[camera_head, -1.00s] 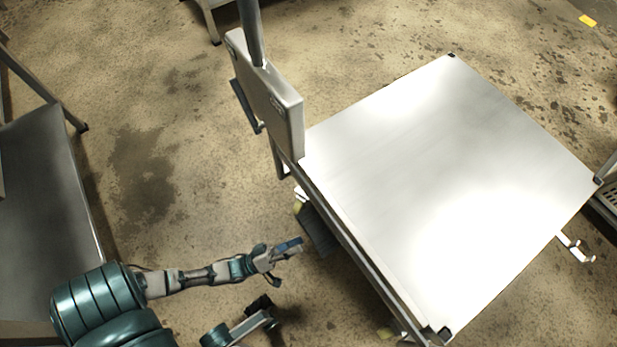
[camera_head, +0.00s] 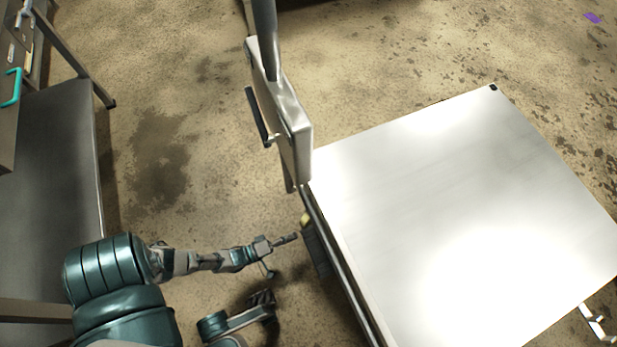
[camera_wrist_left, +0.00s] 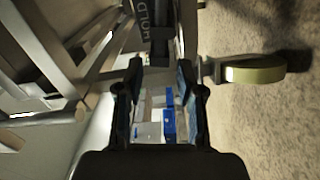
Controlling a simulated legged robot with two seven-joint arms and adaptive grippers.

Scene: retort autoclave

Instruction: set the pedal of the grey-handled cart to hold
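The cart has a bright steel top (camera_head: 450,215), with a grey box (camera_head: 283,110) and a post at its far left corner. A dark pedal (camera_head: 316,250) sits low at the cart's left side, partly under the top's edge. In the left wrist view a dark part with the white word HOLD (camera_wrist_left: 150,22) lies just beyond the fingers. My left gripper (camera_head: 281,252) is beside the pedal, to its left. In the wrist view its two fingers (camera_wrist_left: 161,70) stand apart with nothing seen gripped. I cannot tell whether they touch the pedal.
A yellowish caster wheel (camera_wrist_left: 255,69) is right of the fingers in the wrist view. A dark grey table (camera_head: 50,170) stands at the left, with a teal handle (camera_head: 13,88) on an object there.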

